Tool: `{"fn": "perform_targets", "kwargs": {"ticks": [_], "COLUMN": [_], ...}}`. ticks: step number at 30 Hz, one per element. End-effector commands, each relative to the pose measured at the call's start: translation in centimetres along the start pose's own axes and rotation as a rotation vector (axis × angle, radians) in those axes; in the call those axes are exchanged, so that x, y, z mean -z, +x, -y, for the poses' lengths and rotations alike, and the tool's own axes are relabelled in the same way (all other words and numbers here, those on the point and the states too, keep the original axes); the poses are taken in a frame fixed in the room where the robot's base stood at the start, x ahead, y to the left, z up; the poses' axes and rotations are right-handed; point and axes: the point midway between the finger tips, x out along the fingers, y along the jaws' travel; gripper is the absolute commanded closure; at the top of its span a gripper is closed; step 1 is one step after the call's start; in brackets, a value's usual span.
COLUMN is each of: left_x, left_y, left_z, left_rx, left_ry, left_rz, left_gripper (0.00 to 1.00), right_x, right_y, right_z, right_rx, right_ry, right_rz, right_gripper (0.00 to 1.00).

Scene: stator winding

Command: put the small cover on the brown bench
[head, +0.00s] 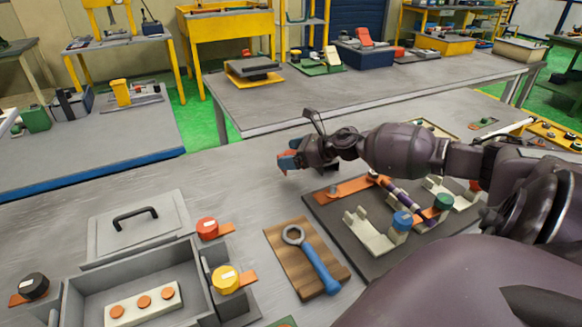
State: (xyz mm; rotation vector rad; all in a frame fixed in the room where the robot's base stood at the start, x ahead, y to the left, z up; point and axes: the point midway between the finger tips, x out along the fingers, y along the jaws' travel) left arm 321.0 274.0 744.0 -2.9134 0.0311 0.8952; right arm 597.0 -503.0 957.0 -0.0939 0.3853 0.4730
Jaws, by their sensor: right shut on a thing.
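My right gripper (290,160) reaches in from the right, above the grey worktop. It is shut on a small red and blue thing (287,164), which is mostly hidden by the jaws; I cannot tell whether this is the small cover. A grey lid (110,236) with a black handle lies at the left, behind an open grey box. A brown board (281,247) lies in the middle front with a blue-handled ring tool (318,266) on it. I cannot tell which surface is the brown bench. My left gripper is not in view.
The open grey box (211,297) holds a pale block with orange discs. A red knob (207,227) and a yellow knob (226,278) stand beside it. A dark plate (331,213) with pale brackets lies under my right arm. The worktop left of my gripper is clear.

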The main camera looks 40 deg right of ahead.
Motion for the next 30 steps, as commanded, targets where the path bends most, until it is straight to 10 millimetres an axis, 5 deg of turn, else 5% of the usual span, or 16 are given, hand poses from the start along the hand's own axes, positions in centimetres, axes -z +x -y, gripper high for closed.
{"fn": "perform_targets", "kwargs": {"ticks": [12,24,25,27,30], "left_x": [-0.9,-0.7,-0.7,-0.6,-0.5], "left_y": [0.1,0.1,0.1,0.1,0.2], "left_z": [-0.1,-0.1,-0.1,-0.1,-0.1], "left_rx": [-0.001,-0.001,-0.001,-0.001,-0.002], "left_ry": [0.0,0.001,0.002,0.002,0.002], "left_rz": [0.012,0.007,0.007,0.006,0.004], "left_gripper": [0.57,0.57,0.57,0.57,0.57], "right_x": [4.0,4.4,4.4,4.3,4.3], "right_y": [1.7,1.8,1.8,1.8,1.8], "right_z": [0.0,0.0,0.0,0.0,0.0], "right_rx": [0.0,0.0,0.0,0.0,0.0], "right_ry": [0.002,0.001,0.001,0.0,0.0], "right_rz": [-0.001,-0.001,-0.001,0.0,0.0], "right_gripper": [0.34,0.34,0.09,0.0,0.0]}}
